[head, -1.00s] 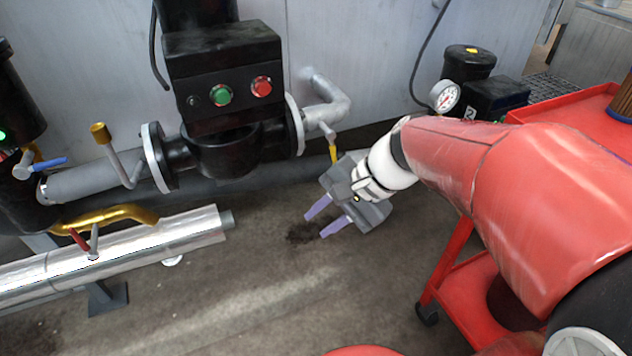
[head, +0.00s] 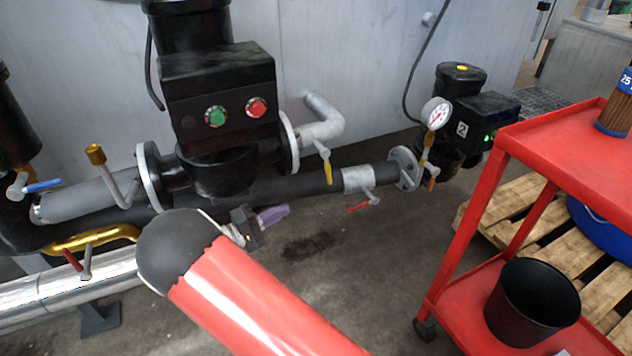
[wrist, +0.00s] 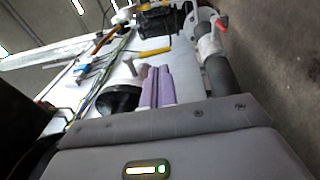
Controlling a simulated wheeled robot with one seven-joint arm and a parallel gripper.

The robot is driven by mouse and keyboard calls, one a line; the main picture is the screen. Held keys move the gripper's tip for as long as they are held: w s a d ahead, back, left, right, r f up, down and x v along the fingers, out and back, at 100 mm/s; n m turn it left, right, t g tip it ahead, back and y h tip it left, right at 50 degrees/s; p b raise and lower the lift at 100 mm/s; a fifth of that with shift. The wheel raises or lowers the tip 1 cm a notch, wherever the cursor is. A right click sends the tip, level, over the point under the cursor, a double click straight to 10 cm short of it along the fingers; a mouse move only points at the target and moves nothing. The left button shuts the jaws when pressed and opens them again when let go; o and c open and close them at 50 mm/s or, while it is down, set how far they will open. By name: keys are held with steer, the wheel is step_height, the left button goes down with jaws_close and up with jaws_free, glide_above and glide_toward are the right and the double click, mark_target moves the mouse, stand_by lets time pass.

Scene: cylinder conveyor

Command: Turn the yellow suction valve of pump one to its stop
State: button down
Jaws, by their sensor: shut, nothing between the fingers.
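Pump one (head: 205,160) is the large black pump with a green and a red button on its box. A valve with a yellow handle (head: 328,172) sits on the grey pipe just right of its flange; the handle points downward. In the wrist view a yellow handle (wrist: 155,51) lies beyond the fingertips, apart from them. My gripper (head: 284,212) is below and left of the valve, in front of the dark lower pipe, with its purple fingers shut and empty. The shut fingers also show in the wrist view (wrist: 158,72).
A red-handled valve (head: 362,205) and an orange-handled one (head: 431,182) sit to the right, near a pump marked 2 (head: 482,122). A red cart (head: 545,145) with a black bucket (head: 535,305) stands at the right. The floor between is clear.

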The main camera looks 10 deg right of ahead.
steer(key=a+t, duration=0.1)
steer(key=p, duration=0.1)
glide_toward(328, 180)
steer(key=r+x, duration=0.1)
steer(key=x, duration=0.5)
steer(key=shift+w+r+n, duration=0.2)
steer(key=shift+w+n, duration=0.1)
steer(key=shift+n, duration=0.1)
steer(key=shift+d+f+t+h+b, duration=0.2)
steer(key=shift+d+t+h+b, duration=0.25)
steer(key=shift+t, duration=0.15)
steer(key=b, duration=0.1)
steer(key=d+t+h+b, duration=0.1)
steer(key=n+h+b, duration=0.1)
steer(key=shift+w+d+f+t, duration=0.3)
steer(key=shift+d+f, duration=0.05)
steer(key=shift+d, duration=0.05)
steer(key=w+d+r+n+t+h+p, duration=0.1)
steer(key=w+d+r+n+t+h, duration=0.1)
steer(key=d+r, duration=0.3)
steer(key=shift+d+t+h+p, duration=0.35)
steer(key=shift+d+t, duration=0.15)
steer(key=shift+d, duration=0.6)
